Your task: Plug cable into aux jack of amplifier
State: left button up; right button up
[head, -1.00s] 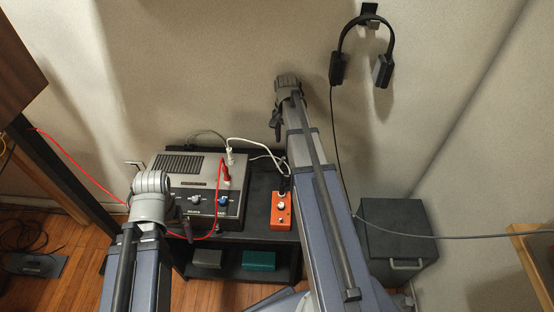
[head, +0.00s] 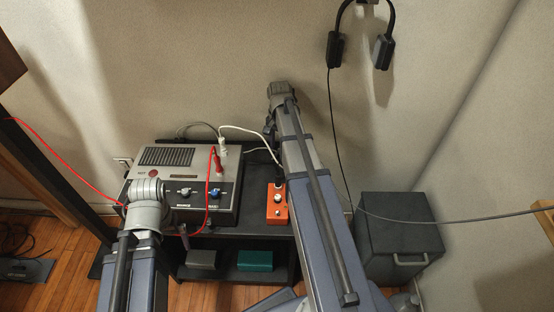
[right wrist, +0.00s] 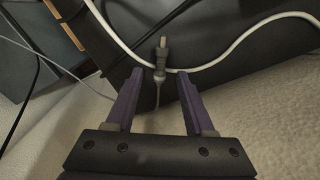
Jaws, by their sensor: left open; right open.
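The amplifier (head: 162,175) is a grey box with a black knobbed front, on a black stand. A red plug (head: 217,164) and a white plug (head: 223,149) stand at its right side, with red and white cables attached. My left gripper (head: 183,236) is open, low at the amplifier's front edge and partly hidden by its wrist. My right gripper (head: 269,134) is open, behind and right of the amplifier. In the right wrist view its two fingers (right wrist: 160,85) are apart. The aux jack cannot be made out.
An orange pedal (head: 277,212) sits on the stand (head: 235,229), right of the amplifier. A dark cabinet (head: 400,230) stands further right, with a grey cable (head: 450,221) across it. Headphones (head: 383,50) hang on the wall. A teal box (head: 255,261) lies on the lower shelf.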

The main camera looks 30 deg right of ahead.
jog(key=shift+f, duration=0.2)
grip_shut()
dwell(0.3)
